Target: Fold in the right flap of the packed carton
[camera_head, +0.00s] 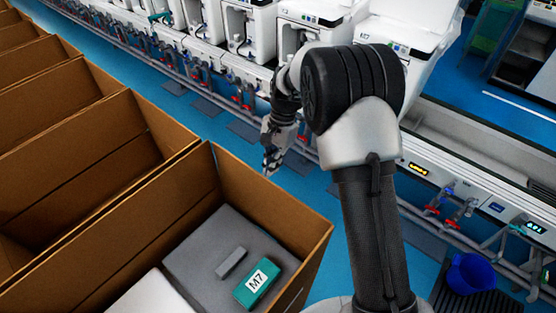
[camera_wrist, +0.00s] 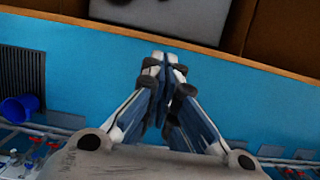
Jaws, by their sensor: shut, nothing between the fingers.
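The packed carton (camera_head: 265,200) is brown and open at the top, at the lower middle of the head view. Its flaps stand up in line with the walls; which panel is the right flap is hard to tell. Inside lie a grey insert (camera_head: 205,245), a small grey block (camera_head: 231,262) and a green box marked M7 (camera_head: 257,283). My gripper (camera_head: 270,168) is shut and empty, outside the carton beyond its far edge. In the wrist view, the shut fingertips (camera_wrist: 163,62) point toward the carton's brown edge (camera_wrist: 255,68), apart from it in the picture.
More open cartons (camera_head: 75,150) stand in a row at the left. A blue bucket (camera_head: 470,272) stands at the lower right. Blue floor (camera_head: 215,125) lies between the cartons and the line.

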